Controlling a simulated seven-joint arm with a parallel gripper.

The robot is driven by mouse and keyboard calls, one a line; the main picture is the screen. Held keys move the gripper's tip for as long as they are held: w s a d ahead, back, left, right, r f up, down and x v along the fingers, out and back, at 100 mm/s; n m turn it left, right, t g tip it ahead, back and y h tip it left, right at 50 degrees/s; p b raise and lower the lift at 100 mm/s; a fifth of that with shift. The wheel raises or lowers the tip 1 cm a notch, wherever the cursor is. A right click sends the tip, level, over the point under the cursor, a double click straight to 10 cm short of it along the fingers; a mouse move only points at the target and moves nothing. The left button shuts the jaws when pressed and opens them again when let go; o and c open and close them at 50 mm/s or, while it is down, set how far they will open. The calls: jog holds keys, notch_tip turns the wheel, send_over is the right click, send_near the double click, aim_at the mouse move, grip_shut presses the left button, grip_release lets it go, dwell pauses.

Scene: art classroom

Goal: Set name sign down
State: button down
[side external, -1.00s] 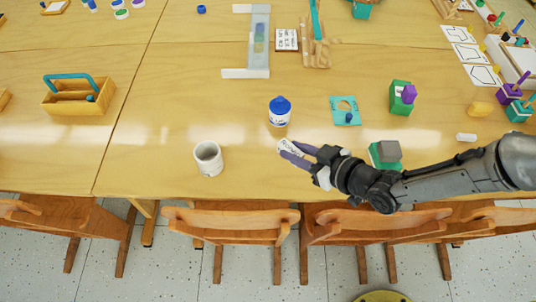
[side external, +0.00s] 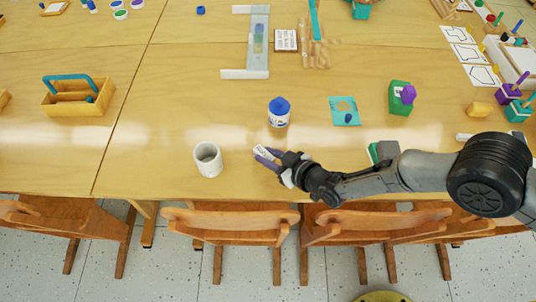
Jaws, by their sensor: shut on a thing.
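The name sign (side external: 262,152) is a small white card with dark lettering. My gripper (side external: 266,158) is shut on it, with purple-grey fingers at the sign. The sign is between the white mug (side external: 208,159) on its left and the blue-capped white bottle (side external: 279,112) behind it. It appears close to the tabletop (side external: 160,165), but I cannot tell whether it touches.
A teal square with a round cutout (side external: 345,111) and a green block with a purple piece (side external: 402,97) stand to the right. My arm partly hides another green block (side external: 373,152). A wooden caddy (side external: 78,96) is at left. Chairs (side external: 232,222) line the front edge.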

jog(key=shift+f, duration=0.15)
jog(key=c, duration=0.7)
grip_release()
jog(key=shift+o, duration=0.2)
jog(key=shift+r, duration=0.2)
jog(key=v, duration=1.2)
